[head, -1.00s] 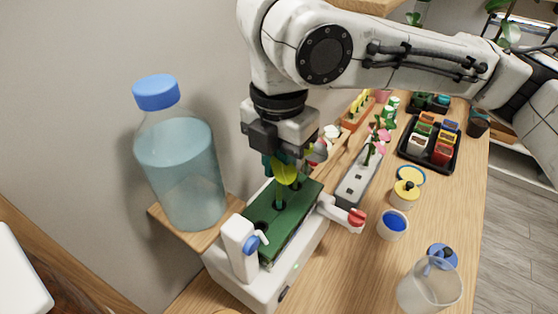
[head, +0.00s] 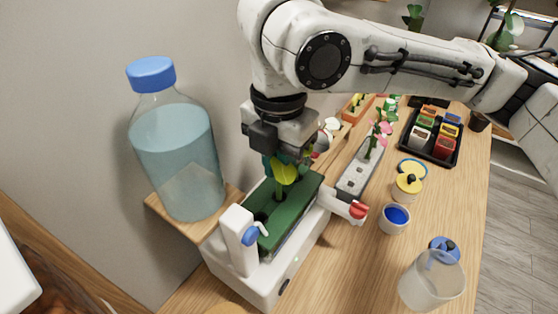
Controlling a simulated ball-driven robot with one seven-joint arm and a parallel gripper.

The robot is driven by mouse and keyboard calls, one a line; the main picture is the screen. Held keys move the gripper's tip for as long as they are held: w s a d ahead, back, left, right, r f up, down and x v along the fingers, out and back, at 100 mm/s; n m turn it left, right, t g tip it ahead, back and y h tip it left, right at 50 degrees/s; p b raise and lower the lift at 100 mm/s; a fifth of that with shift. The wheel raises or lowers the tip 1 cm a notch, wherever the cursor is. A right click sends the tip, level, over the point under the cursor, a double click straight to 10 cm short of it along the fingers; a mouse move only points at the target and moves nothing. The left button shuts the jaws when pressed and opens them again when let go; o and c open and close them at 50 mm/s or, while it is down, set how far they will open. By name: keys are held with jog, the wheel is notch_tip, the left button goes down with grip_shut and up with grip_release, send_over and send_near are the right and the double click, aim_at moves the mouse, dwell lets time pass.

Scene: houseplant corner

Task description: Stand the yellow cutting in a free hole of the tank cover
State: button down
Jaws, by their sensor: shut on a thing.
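The yellow cutting (head: 285,173) has yellow leaves and a dark green stem. My gripper (head: 284,158) is shut on it from above, over the green tank cover (head: 296,218). The cutting looks roughly upright. Its stem comes down to the cover's middle; I cannot tell whether its tip is inside a hole or just above one. The cover lies on a white tank (head: 252,272). A dark hole (head: 261,215) shows empty near the cover's left end. My gripper hides the cover's far part, and the fingertips are partly hidden by leaves.
A large blue-capped water bottle (head: 178,150) stands close on the left. A white post with a blue knob (head: 250,236) rises at the tank's near end, and a red-tipped lever (head: 357,210) juts right. A grey planter (head: 358,172), cups and a black tray (head: 430,140) stand right.

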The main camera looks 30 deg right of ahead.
jog(key=shift+f, duration=0.4)
jog(key=c, duration=1)
grip_release()
jog(key=shift+o, duration=0.3)
jog(key=o, duration=0.3)
jog(key=shift+r+p, duration=3.3)
jog(key=shift+r, duration=0.3)
